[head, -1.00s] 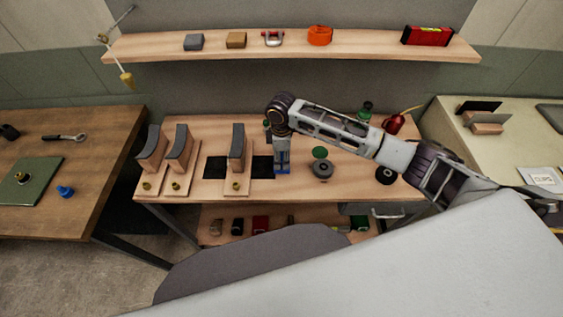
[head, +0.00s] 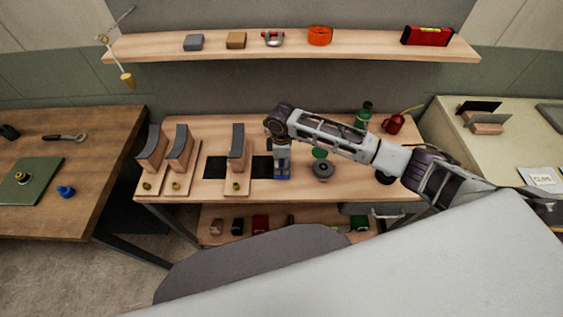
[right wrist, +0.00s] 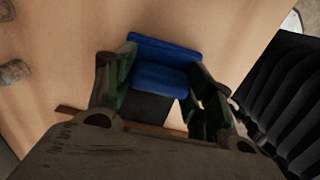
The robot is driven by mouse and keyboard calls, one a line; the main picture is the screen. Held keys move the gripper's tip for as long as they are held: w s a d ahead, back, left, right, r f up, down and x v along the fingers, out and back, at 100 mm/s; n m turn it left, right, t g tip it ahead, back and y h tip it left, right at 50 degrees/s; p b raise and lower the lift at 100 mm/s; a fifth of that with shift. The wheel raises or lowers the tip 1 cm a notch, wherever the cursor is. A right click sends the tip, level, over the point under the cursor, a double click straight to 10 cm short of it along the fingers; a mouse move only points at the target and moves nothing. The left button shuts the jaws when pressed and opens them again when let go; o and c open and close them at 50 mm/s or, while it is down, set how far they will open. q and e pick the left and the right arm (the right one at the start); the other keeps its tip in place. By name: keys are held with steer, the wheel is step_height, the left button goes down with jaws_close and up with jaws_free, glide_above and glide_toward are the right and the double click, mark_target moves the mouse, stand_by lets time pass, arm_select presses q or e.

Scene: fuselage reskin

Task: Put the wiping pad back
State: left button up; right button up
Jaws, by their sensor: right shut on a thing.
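The blue wiping pad (head: 282,178) is below my right gripper (head: 282,167), near the front edge of the middle bench (head: 210,190). In the right wrist view the pad (right wrist: 165,52) has a blue raised grip, and the fingers of my right gripper (right wrist: 162,78) are shut on it from both sides. Bare wood shows around the pad there. I cannot tell whether its underside touches the bench. My left gripper is not in view.
Several upright curved blocks on wooden bases (head: 237,160) stand left of the gripper, beside dark squares (head: 215,168). A grey round part (head: 322,170), a green bottle (head: 363,115) and a red can (head: 393,123) stand to the right. A shelf (head: 290,46) runs above.

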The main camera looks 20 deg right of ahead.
steer(key=shift+f, duration=0.1)
steer(key=o, duration=0.9)
step_height(320, 180, up, 12)
steer(key=shift+r, duration=0.1)
stand_by(0.4)
stand_by(0.4)
